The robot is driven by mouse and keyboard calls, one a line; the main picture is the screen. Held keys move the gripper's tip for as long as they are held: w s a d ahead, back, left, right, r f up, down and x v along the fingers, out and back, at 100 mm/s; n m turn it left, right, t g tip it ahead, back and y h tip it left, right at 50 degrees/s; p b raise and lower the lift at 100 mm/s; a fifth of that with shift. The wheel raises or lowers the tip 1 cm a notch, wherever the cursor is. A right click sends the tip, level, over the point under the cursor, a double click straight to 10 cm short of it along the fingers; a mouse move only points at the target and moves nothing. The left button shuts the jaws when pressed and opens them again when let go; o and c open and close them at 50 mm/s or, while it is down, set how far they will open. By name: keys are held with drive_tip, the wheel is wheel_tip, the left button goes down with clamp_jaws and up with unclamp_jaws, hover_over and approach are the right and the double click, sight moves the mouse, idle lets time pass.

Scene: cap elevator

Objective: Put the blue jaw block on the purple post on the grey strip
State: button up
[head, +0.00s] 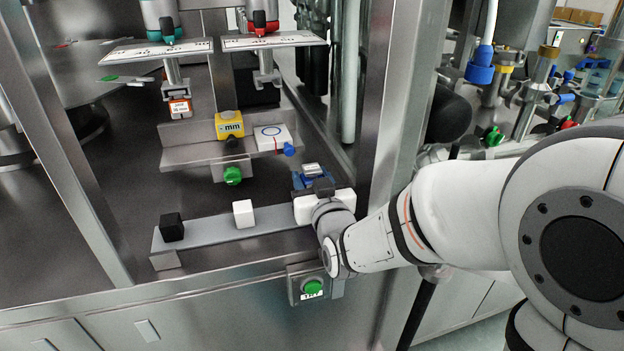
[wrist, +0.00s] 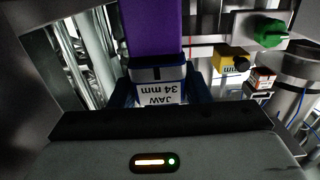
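The blue jaw block (wrist: 157,74) carries a white label reading "JAW 34 mm". In the wrist view it sits between the dark blue fingers of my gripper (wrist: 160,90), which close on both its sides. The purple post (wrist: 155,28) shows just beyond the block in line with it; I cannot tell whether they touch. In the head view my gripper (head: 314,182) is at the right end of the grey strip (head: 205,236), with the block (head: 312,170) partly visible there. The purple post is hidden in that view.
A black block (head: 171,227) and a white block (head: 243,214) stand on the strip to the left. A steel column (head: 400,90) stands close on the right.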

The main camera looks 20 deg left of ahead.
drive_tip(key=o, duration=0.4)
drive_tip(key=shift+c, duration=0.2)
drive_tip(key=shift+r, duration=0.15)
drive_tip(key=shift+r+p, duration=0.55)
drive_tip(key=shift+p, duration=0.35)
drive_tip(key=b+v, duration=0.1)
drive_tip(key=v, duration=0.5)
drive_tip(key=shift+s+f, duration=0.1)
drive_tip(key=shift+f, duration=0.05)
drive_tip(key=shift+s+d+f+b, duration=0.1)
drive_tip(key=shift+s+f+b, duration=0.1)
drive_tip(key=shift+b, duration=0.7)
drive_tip(key=b+v, duration=0.2)
drive_tip(key=b, duration=0.2)
drive_tip(key=shift+b, duration=0.35)
drive_tip(key=shift+r+b+v, duration=0.1)
drive_tip(key=shift+b+v, duration=0.5)
drive_tip(key=shift+v, duration=0.25)
drive_tip(key=shift+r+b+v, duration=0.15)
drive_tip(key=shift+b+v, duration=0.45)
drive_tip(key=shift+v, duration=0.3)
drive_tip(key=shift+r, duration=0.1)
